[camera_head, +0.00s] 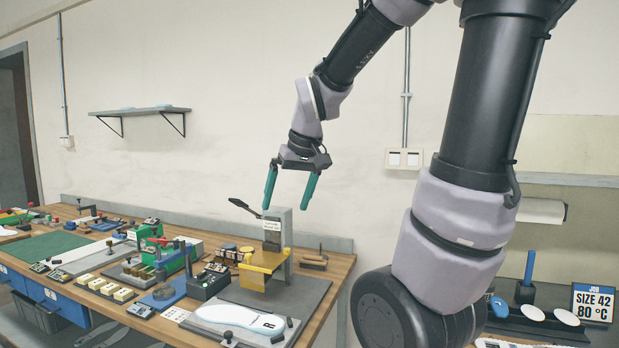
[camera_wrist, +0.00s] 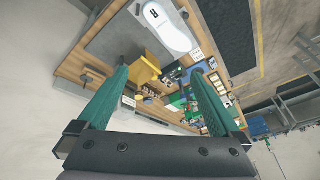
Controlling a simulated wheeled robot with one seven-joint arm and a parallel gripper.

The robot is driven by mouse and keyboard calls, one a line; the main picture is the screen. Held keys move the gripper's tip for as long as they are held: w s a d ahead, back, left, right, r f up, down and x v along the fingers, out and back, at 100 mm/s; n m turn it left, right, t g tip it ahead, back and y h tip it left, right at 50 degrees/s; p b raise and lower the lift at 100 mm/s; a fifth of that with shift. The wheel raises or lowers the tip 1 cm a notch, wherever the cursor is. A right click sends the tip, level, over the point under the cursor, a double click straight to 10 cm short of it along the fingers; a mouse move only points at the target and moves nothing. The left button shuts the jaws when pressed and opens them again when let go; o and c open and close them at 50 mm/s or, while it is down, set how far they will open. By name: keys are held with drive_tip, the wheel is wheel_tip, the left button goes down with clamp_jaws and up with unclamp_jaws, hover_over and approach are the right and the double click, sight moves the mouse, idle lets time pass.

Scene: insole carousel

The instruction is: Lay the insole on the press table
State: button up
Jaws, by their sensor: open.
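A white insole-shaped piece (camera_head: 238,319) with a blue end marked R lies flat on a grey plate at the bench's front edge. It also shows in the wrist view (camera_wrist: 165,26). Behind it stands a press-like device with a yellow table (camera_head: 262,264), a grey upright and a black lever; its yellow part shows in the wrist view (camera_wrist: 145,69). I cannot tell for sure which surface is the press table. My gripper (camera_head: 288,202) is open and empty, high above the device, its green fingers pointing down. The fingers frame the bench in the wrist view (camera_wrist: 162,78).
The wooden bench (camera_head: 340,272) is crowded left of the device with small tools, blocks and a green mat (camera_head: 45,246). A shelf (camera_head: 140,110) hangs on the wall.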

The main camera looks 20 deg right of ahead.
drive_tip(key=s+d+r+m+t, duration=0.1)
drive_tip(key=s+r+m+t, duration=0.2)
drive_tip(key=s+r, duration=0.3)
drive_tip(key=s+m, duration=0.1)
drive_tip(key=s, duration=0.2)
drive_tip(key=shift+s+d+r+m, duration=0.15)
drive_tip(key=shift+s+m, duration=0.15)
idle(0.7)
